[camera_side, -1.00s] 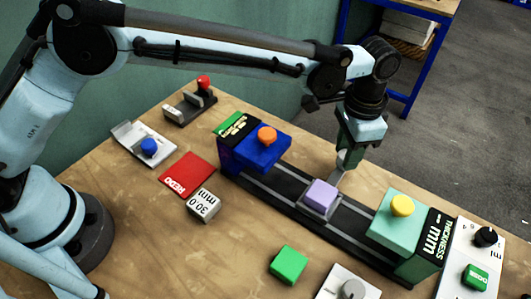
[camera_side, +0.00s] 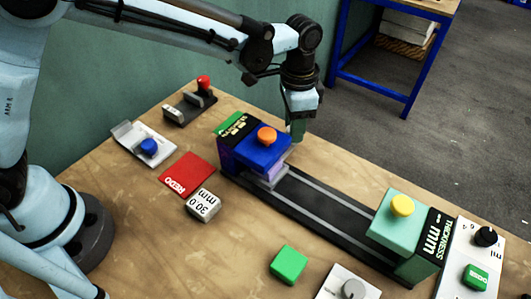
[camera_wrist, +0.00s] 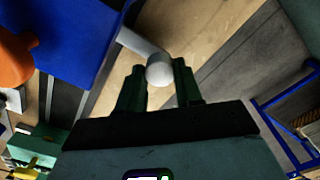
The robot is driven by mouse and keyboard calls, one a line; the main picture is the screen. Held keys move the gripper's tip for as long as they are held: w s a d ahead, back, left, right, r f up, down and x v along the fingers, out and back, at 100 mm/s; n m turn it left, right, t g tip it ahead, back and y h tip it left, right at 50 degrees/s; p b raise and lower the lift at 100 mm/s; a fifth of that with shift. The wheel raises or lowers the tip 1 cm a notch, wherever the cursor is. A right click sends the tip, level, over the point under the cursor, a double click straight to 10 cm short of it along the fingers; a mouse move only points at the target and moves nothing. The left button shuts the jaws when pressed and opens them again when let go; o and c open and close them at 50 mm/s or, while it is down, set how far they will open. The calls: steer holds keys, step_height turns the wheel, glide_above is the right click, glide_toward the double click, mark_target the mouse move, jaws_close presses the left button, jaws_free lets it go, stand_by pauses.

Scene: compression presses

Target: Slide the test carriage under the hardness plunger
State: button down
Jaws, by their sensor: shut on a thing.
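The blue press (camera_side: 262,148) with an orange knob (camera_side: 267,135) stands at the left end of a dark rail track; its label is too small to read. The carriage (camera_side: 267,178), carrying a lilac block (camera_side: 274,167), sits at that end, partly under the blue press and partly hidden by it. My gripper (camera_side: 297,137) is behind the press. In the wrist view, its fingers are shut on a white ball knob (camera_wrist: 159,71) on a pale rod (camera_wrist: 136,43) that runs toward the blue press (camera_wrist: 75,35). The plunger tip is hidden.
A teal press (camera_side: 393,225) marked THICKNESS mm stands at the track's right end. The track (camera_side: 330,210) between is empty. A red REDO mat (camera_side: 186,174), a 30.0 mm block (camera_side: 203,205) and a green block (camera_side: 288,265) lie in front.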

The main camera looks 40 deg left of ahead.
steer(key=shift+a, duration=0.35)
steer(key=c, duration=1.1)
jaws_free()
steer(key=o, duration=0.3)
steer(key=shift+d, duration=0.1)
steer(key=shift+o, duration=0.2)
step_height(320, 180, up, 12)
